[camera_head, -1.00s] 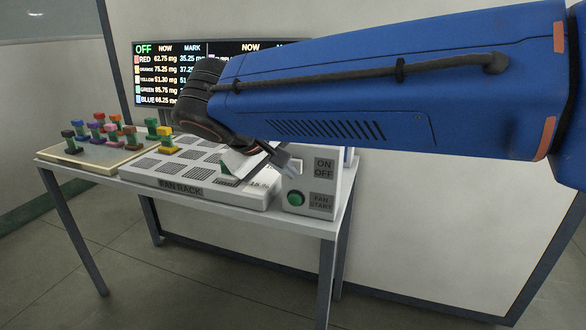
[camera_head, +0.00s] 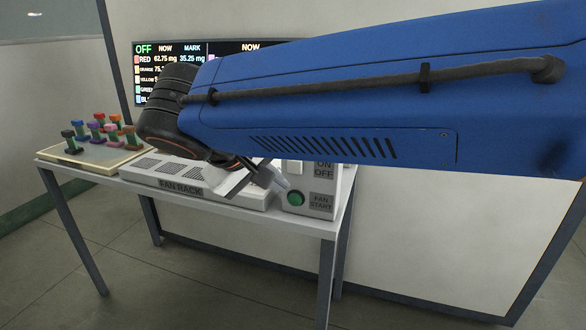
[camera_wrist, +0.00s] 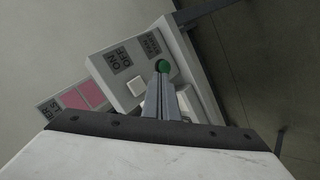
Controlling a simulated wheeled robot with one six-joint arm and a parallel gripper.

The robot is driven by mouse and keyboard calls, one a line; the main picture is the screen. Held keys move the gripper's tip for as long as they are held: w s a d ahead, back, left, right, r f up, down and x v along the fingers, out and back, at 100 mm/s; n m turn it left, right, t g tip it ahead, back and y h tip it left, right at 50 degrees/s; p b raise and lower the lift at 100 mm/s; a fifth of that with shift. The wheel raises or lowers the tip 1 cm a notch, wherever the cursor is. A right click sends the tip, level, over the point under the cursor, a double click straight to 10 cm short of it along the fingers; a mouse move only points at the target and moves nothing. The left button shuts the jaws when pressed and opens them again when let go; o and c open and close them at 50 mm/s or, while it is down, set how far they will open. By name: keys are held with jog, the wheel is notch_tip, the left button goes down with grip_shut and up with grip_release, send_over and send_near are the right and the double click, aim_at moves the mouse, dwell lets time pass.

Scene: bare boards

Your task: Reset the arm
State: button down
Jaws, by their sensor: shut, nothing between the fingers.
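My arm is blue and stretches across the head view from the right. My gripper (camera_head: 277,183) shows below the arm's dark wrist, in front of the control box (camera_head: 322,213). In the wrist view my gripper (camera_wrist: 163,100) is shut with nothing between its fingers. The fingertips appear near the green FAN START button (camera_wrist: 163,66); I cannot tell whether they touch it. The same green button (camera_head: 295,199) is in plain sight in the head view. A white switch (camera_wrist: 137,88) sits beside the ON OFF label (camera_wrist: 117,62).
The fan rack (camera_head: 215,194) lies on the white table (camera_head: 316,229), partly hidden by my wrist. A tray (camera_head: 87,158) with several coloured pieces stands at the table's left. A screen (camera_head: 222,47) behind reads OFF. The floor in front is clear.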

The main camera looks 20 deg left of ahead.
jog(key=shift+s, duration=0.2)
jog(key=w+d+f+m+g, duration=0.2)
jog(key=d+f, duration=0.1)
jog(key=d, duration=1)
jog(key=w+d+f+m+g, duration=0.15)
jog(key=d+f, duration=0.25)
jog(key=d, duration=1)
jog(key=s+d+f+m+y, duration=0.1)
jog(key=s+d+f+m, duration=0.1)
jog(key=s+d+f, duration=0.4)
jog(key=s+d+f+m+y, duration=0.1)
jog(key=s+d+f+m, duration=0.2)
jog(key=d, duration=0.9)
jog(key=shift+s+d+f, duration=0.2)
jog(key=shift+s+f, duration=1.35)
jog(key=shift+s, duration=0.6)
jog(key=shift+m, duration=0.25)
